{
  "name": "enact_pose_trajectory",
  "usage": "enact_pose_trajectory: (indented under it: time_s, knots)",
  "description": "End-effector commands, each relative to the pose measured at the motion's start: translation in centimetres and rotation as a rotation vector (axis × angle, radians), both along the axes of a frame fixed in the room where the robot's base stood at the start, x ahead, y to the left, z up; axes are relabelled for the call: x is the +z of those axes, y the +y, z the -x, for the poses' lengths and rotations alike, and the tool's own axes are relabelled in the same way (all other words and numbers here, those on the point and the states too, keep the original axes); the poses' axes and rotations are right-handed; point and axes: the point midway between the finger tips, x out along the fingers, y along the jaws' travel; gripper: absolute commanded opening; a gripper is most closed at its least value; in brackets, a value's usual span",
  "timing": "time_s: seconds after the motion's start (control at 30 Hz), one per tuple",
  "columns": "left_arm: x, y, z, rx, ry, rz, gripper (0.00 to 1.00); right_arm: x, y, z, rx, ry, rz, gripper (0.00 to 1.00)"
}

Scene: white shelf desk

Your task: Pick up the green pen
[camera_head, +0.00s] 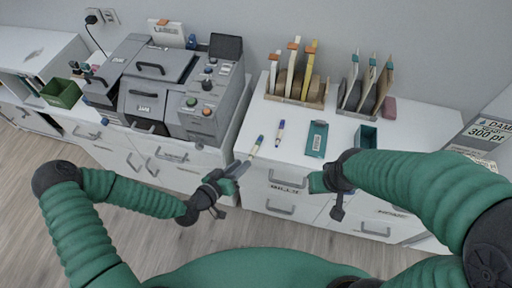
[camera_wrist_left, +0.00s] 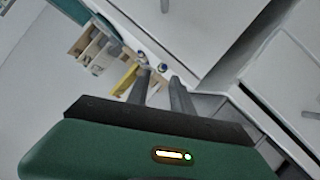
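A slim pen (camera_head: 257,145) with a yellowish band and a dark blue-green end shows at the desk's front edge, just beyond my left gripper's fingertips. A second pen (camera_head: 280,133), blue, white and orange, lies to its right. I cannot tell for sure which pen is the green one. My left gripper (camera_head: 239,169) points at the first pen. In the left wrist view its fingers (camera_wrist_left: 161,75) are apart, with two small round blue-and-white pen ends (camera_wrist_left: 162,68) just past the tips. My right gripper (camera_head: 338,205) hangs before the drawers, its opening unclear.
A green tray (camera_head: 317,139) and a green open box (camera_head: 366,137) lie on the white desk (camera_head: 300,158). File racks (camera_head: 296,95) stand at the back. A large grey machine (camera_head: 165,85) fills the left. Drawers with handles are below the desk edge.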

Motion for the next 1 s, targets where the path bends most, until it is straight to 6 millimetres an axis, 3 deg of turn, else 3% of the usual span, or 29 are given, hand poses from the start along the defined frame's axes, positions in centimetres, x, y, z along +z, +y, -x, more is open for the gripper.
enact_pose_trajectory:
  time_s: [0.2, 0.47, 0.7, 1.0]
  knots:
    - [-1.5, -2.0, -2.9, 0.0, 0.001, 0.002, 0.27, -0.1, 0.0, 0.0, 0.0, 0.0, 0.0, 0.36]
    - [-1.7, -2.4, -3.4, 0.001, 0.001, 0.001, 0.27, -0.1, 0.0, 0.0, 0.0, 0.0, 0.0, 0.36]
    - [-1.8, -2.4, -3.4, 0.001, 0.002, 0.001, 0.0, -0.1, 0.0, 0.0, 0.0, 0.0, 0.0, 0.36]
    - [-1.8, -2.4, -3.4, 0.001, 0.002, 0.001, 0.0, -0.2, 0.0, 0.0, 0.0, 0.0, 0.0, 0.36]
